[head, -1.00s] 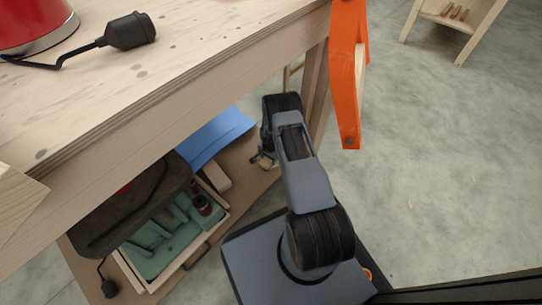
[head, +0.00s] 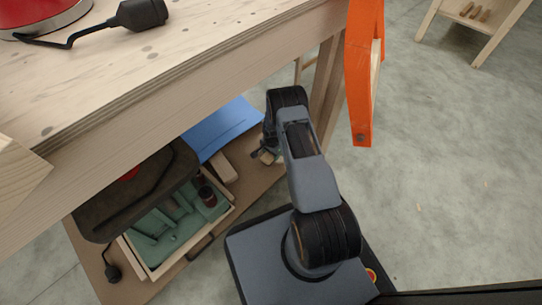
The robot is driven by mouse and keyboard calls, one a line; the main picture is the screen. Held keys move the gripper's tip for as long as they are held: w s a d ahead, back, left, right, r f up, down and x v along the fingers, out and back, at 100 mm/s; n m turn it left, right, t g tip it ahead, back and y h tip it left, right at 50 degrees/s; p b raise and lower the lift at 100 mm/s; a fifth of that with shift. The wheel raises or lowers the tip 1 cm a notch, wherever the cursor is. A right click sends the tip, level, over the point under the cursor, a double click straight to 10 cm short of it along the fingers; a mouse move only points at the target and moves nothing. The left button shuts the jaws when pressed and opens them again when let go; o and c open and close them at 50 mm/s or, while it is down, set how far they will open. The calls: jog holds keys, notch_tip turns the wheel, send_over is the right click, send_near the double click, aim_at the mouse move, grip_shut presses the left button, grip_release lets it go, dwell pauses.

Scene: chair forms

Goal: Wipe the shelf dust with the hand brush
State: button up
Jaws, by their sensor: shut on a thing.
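The low shelf (head: 255,187) is a brown board under the workbench. My gripper (head: 264,156) is low over its right end, beside the blue sheet, at the far end of my arm. It is shut on a small pale thing, mostly hidden by the gripper and arm, which seems to be the hand brush. I cannot tell whether the bristles touch the board. No dust can be made out on the shelf at this size.
On the shelf are a blue sheet (head: 222,130), a pale block (head: 223,167), a tray with green inserts (head: 160,222) and a dark case (head: 110,205). The bench top (head: 180,60) overhangs them. An orange frame (head: 361,90) stands right. The floor at right is mostly clear.

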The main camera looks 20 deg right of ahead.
jog(key=shift+w+d+b, duration=0.3)
jog(key=shift+d+b, duration=0.05)
jog(key=shift+d, duration=0.4)
jog(key=shift+w+d+b, duration=0.3)
jog(key=shift+d+b, duration=0.05)
jog(key=shift+d, duration=0.35)
jog(key=shift+w+d+f, duration=0.1)
jog(key=shift+w+d, duration=0.3)
jog(key=shift+d, duration=0.6)
jog(key=shift+w+d+f, duration=0.1)
jog(key=shift+w+d, duration=0.25)
jog(key=shift+d, duration=0.7)
jog(key=shift+w+d+f, duration=0.1)
jog(key=shift+w+d, duration=0.3)
jog(key=shift+d, duration=0.6)
jog(key=shift+r, duration=0.1)
jog(key=shift+r+p, duration=2)
jog(key=shift+r, duration=1)
jog(key=shift+w+r, duration=0.1)
jog(key=shift+r+p, duration=0.9)
jog(key=shift+r, duration=0.5)
